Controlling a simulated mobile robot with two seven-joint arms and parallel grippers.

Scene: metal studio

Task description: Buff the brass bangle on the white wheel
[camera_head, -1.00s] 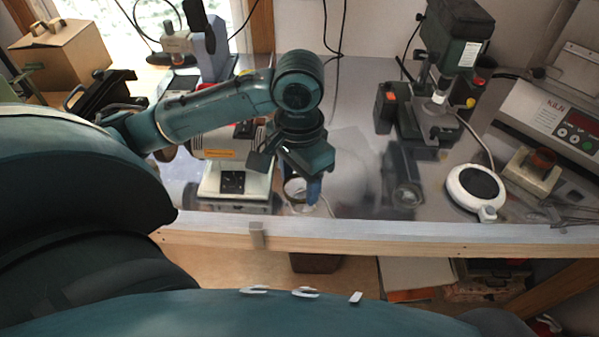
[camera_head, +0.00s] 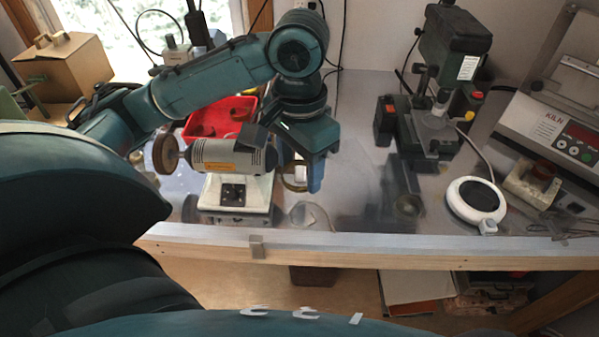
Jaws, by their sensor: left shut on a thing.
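My left gripper (camera_head: 302,178) hangs down just right of the bench polisher (camera_head: 228,158). It is shut on the brass bangle (camera_head: 291,185), of which only a thin curved part shows beside the fingers. The polisher has a grey motor on a white base with a dark switch panel. A brown wheel (camera_head: 165,154) sits on its left end. The white wheel cannot be made out; the polisher's right end is largely hidden by my gripper. Whether the bangle touches a wheel cannot be told. My right gripper is not in view.
A red tray (camera_head: 212,117) lies behind the polisher. A drill press (camera_head: 440,90), a round white-rimmed device (camera_head: 476,203) and a kiln (camera_head: 560,125) stand to the right.

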